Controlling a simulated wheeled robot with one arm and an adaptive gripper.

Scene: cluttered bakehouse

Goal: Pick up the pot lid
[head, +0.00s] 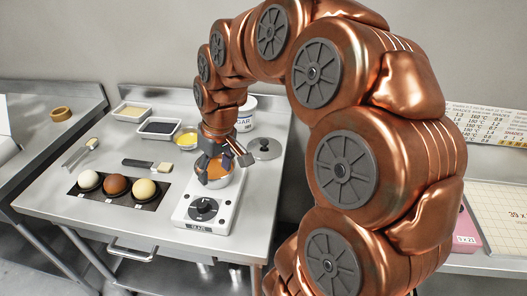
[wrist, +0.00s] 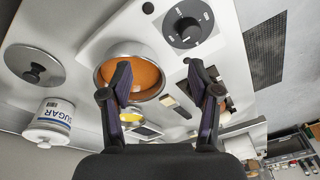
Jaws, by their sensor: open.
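The pot lid (head: 266,153) is a round grey metal disc with a dark knob on top. It lies flat on the steel table, right of the pot in the head view, and shows at the left of the wrist view (wrist: 40,58). My gripper (head: 226,158) is open and empty. It is over the small pot (head: 215,181) with orange contents, to the left of the lid. In the wrist view my gripper's fingers (wrist: 158,75) are spread, one in front of the pot (wrist: 133,52), with the lid well outside them.
The pot sits on a white hotplate with a dial (head: 203,208). Trays, a brush and a dark board of balls (head: 120,190) lie left. Bare table lies in front of the lid.

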